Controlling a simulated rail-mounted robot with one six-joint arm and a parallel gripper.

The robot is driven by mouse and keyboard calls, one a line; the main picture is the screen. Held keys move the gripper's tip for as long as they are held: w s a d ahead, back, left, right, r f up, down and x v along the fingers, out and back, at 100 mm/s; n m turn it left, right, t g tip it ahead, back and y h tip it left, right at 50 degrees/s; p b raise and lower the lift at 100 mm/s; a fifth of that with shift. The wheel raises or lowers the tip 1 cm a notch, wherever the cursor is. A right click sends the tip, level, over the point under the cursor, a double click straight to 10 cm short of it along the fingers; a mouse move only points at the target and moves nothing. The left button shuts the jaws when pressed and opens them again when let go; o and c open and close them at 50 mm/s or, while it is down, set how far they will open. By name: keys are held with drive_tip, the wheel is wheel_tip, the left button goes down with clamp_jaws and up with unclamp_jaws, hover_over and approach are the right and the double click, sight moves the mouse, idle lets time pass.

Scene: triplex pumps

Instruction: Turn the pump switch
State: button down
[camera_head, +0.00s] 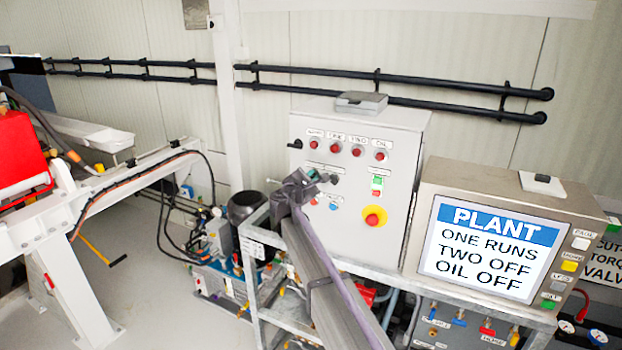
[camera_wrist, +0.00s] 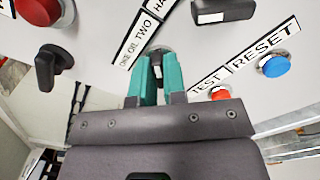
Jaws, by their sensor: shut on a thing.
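In the head view my gripper (camera_head: 326,178) is at the panel's front, left of the yellow-ringed red button. A black turn switch (camera_wrist: 55,66) is left of the fingers in the wrist view, and another dark switch (camera_wrist: 224,10) is above right.
A blue RESET button (camera_wrist: 273,65) and a red button (camera_wrist: 220,93) by the TEST label are close right of the fingers. Red lamps (camera_head: 357,151) line the panel top. A screen (camera_head: 490,248) reads "PLANT ONE RUNS TWO OFF OIL OFF". A yellow-ringed red button (camera_head: 373,217) is nearby.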

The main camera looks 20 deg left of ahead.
drive_tip(key=shift+n, duration=0.3)
drive_tip(key=n, duration=1.2)
drive_tip(key=shift+n, duration=2.6)
drive_tip(key=c, duration=1.2)
unclamp_jaws()
